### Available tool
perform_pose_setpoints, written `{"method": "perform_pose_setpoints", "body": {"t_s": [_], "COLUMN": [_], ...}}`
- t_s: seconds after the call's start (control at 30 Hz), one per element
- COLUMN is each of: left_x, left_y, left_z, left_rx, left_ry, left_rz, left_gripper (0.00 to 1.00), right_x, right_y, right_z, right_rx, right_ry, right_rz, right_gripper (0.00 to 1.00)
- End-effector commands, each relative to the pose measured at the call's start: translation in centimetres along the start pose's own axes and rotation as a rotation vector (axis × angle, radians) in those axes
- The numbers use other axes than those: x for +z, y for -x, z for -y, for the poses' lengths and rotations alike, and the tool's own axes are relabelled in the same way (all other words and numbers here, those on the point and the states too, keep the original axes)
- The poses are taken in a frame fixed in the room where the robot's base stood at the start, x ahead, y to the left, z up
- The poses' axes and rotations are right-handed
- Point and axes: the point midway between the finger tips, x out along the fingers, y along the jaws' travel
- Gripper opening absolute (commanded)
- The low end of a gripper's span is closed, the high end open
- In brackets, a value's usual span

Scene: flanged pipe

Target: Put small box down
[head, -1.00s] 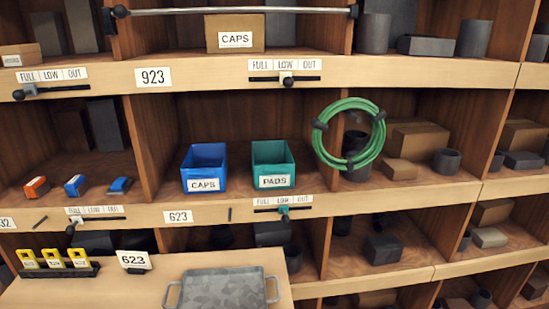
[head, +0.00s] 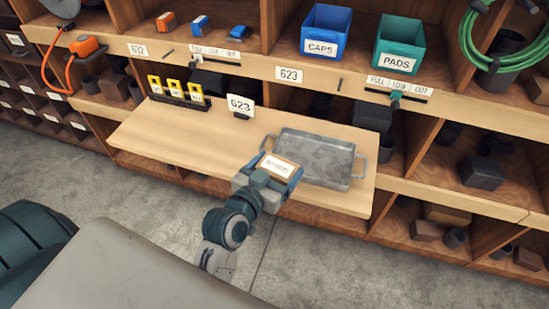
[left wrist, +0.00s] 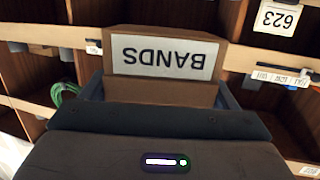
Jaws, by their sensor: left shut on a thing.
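The small box (head: 280,166) is brown cardboard with a white label; in the left wrist view the box (left wrist: 165,62) fills the upper middle and its label reads BANDS, upside down. My left gripper (head: 272,176) is shut on it. In the head view the gripper and box are over the front edge of the wooden pull-out board (head: 190,148), just left of the grey metal tray (head: 318,155). The box overlaps the tray's left end in the picture; I cannot tell its height above the board. My right gripper is not in view.
A 623 sign (head: 240,106) and a black rack with yellow tags (head: 177,92) stand at the board's back left. A blue CAPS bin (head: 325,33) and a green PADS bin (head: 400,45) sit on the shelf above. The board's left and middle are clear.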

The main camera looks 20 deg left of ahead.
Motion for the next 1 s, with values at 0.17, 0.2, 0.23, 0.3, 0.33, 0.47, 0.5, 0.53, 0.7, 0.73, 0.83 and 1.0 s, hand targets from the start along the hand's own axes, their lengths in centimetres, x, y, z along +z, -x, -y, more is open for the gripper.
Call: {"method": "perform_pose_setpoints", "body": {"t_s": [0.17,0.2,0.23,0.3,0.33,0.47,0.5,0.53,0.7,0.73,0.83,1.0], "left_x": [-1.7,-2.0,-2.3,-3.0,-3.2,-4.3,-4.6,-4.8,-6.0,-6.2,-6.6,-7.0], "left_y": [-2.0,-2.5,-2.9,-3.8,-4.2,-5.6,-6.1,-6.4,-8.1,-8.3,-8.9,-9.4], "left_z": [-2.9,-3.7,-4.3,-5.7,-6.3,-8.7,-9.4,-10.0,-12.7,-13.1,-14.1,-15.1], "left_rx": [0.187,0.237,0.277,0.367,0.404,0.559,0.603,0.637,0.806,0.831,0.899,0.964], "left_ry": [-0.029,-0.037,-0.043,-0.059,-0.064,-0.087,-0.093,-0.099,-0.122,-0.126,-0.136,-0.148], "left_rz": [-0.007,-0.008,-0.007,-0.007,-0.006,-0.007,-0.006,-0.006,-0.005,-0.005,-0.004,-0.003], "left_gripper": [0.5,0.5,0.5,0.5,0.5,0.5,0.5,0.5,0.5,0.5,0.5,0.5], "right_x": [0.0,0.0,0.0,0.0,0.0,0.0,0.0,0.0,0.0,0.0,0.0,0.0], "right_y": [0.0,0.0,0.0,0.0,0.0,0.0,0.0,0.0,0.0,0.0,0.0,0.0], "right_z": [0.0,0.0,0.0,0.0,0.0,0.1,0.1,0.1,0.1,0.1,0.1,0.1], "right_rx": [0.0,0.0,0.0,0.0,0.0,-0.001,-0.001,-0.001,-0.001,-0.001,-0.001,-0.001], "right_ry": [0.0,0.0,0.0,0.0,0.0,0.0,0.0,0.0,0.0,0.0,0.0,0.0], "right_rz": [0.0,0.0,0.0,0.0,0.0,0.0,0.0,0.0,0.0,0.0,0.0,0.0], "right_gripper": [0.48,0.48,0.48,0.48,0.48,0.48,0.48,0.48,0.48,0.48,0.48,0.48]}}
